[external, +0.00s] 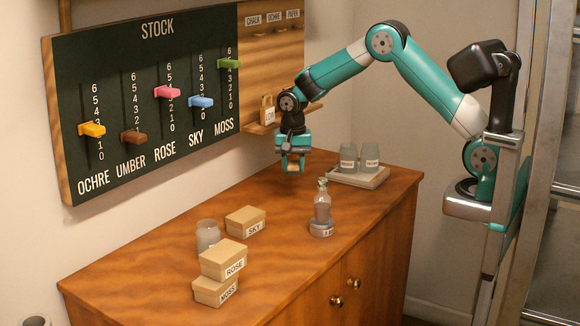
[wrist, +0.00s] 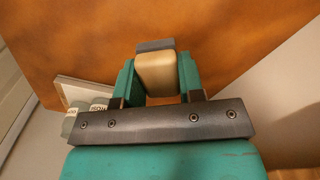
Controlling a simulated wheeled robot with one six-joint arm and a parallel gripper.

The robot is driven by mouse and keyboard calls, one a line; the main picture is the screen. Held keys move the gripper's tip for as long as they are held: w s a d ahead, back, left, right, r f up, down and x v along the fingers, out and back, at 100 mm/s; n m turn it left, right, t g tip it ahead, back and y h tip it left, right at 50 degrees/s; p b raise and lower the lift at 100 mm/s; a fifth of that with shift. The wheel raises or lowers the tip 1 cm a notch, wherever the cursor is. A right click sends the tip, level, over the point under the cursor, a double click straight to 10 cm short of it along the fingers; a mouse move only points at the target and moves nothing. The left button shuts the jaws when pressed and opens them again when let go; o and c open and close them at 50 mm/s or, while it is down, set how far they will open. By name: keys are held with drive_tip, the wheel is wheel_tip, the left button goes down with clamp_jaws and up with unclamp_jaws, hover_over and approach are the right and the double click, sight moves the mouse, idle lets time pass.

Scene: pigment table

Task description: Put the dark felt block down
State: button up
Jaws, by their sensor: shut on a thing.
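The dark felt block (wrist: 155,72) shows in the wrist view as a tan body with a dark grey strip along its far end. My gripper (wrist: 158,78) is shut on it, with one teal finger on each side. In the external view my gripper (external: 293,166) points down above the back part of the wooden cabinet top (external: 130,280), in front of the wall boards. The block is small and mostly hidden between the fingers there. It appears to be held above the surface, but the exact gap cannot be told.
A tray (external: 376,183) with two grey jars stands right of my gripper. A glass bottle (external: 322,203) stands nearer the front. A SKY box (external: 245,219), a grey jar (external: 208,236) and a ROSE box (external: 222,256) on a MOSS box (external: 208,291) stand front left. The STOCK board (external: 150,70) hangs behind.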

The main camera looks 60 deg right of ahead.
drive_tip(key=w+a+r+m+b, duration=0.1)
drive_tip(key=w+a+m, duration=0.55)
drive_tip(key=a, duration=0.45)
drive_tip(key=f, duration=0.4)
drive_tip(key=f+p, duration=0.1)
drive_tip(key=f, duration=0.4)
drive_tip(key=shift+s+a, duration=0.15)
drive_tip(key=shift+s, duration=0.05)
drive_tip(key=shift+f, duration=0.15)
drive_tip(key=o, duration=0.9)
